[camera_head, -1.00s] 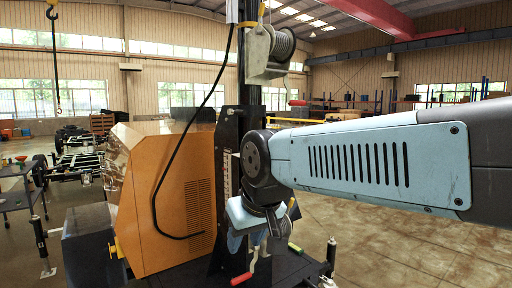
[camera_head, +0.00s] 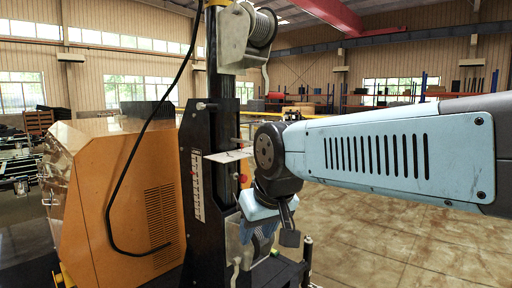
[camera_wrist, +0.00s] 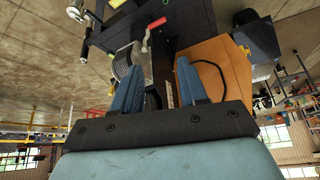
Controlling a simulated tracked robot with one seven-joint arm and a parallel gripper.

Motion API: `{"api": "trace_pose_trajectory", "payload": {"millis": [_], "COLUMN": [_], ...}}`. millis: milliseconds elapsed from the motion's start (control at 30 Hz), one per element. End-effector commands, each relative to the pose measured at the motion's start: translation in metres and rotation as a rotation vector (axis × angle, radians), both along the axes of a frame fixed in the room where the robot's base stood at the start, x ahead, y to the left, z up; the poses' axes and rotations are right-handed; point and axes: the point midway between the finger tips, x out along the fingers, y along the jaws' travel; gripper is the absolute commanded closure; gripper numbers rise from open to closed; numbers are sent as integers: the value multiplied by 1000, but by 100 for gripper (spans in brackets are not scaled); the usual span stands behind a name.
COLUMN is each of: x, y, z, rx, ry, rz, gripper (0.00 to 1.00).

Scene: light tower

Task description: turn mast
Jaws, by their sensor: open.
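The black mast (camera_head: 222,92) stands upright left of centre in the head view, above a wider dark housing (camera_head: 196,135) with a white scale strip. A grey winch (camera_head: 238,38) with a cable drum is fixed high on the mast. My gripper (camera_wrist: 158,82) is open, with two blue fingers apart and nothing visibly held. In the head view it points down just right of the mast's lower part, its fingertips partly hidden. The wrist view shows a lower winch drum (camera_wrist: 124,66) close by the left finger and a red-handled crank (camera_wrist: 157,23) beyond the fingers.
An orange cabinet (camera_head: 120,205) stands left of the mast, with a black cable hanging before it. The cabinet also shows at right in the wrist view (camera_wrist: 228,62). Open concrete floor (camera_head: 390,235) lies to the right. Shelves line the back wall.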

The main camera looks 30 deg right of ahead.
Motion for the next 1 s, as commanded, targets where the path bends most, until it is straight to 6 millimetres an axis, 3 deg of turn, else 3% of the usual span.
{"api": "trace_pose_trajectory", "payload": {"millis": [67, 200, 333, 467, 667, 867, 1000], "x": [0, 1, 9, 28, 75, 135, 174], "y": [0, 0, -6, -2, -9, -51, -107], "z": [0, 0, -4, -5, 7, 33, 53], "rx": [0, 23, 146, 393, 856, 1343, 1698], "ry": [0, 10, 61, 151, 283, 360, 372], "rz": [0, -19, -120, -325, -694, -1025, -1211], "gripper": [57, 46, 46, 46, 46, 46, 46]}}
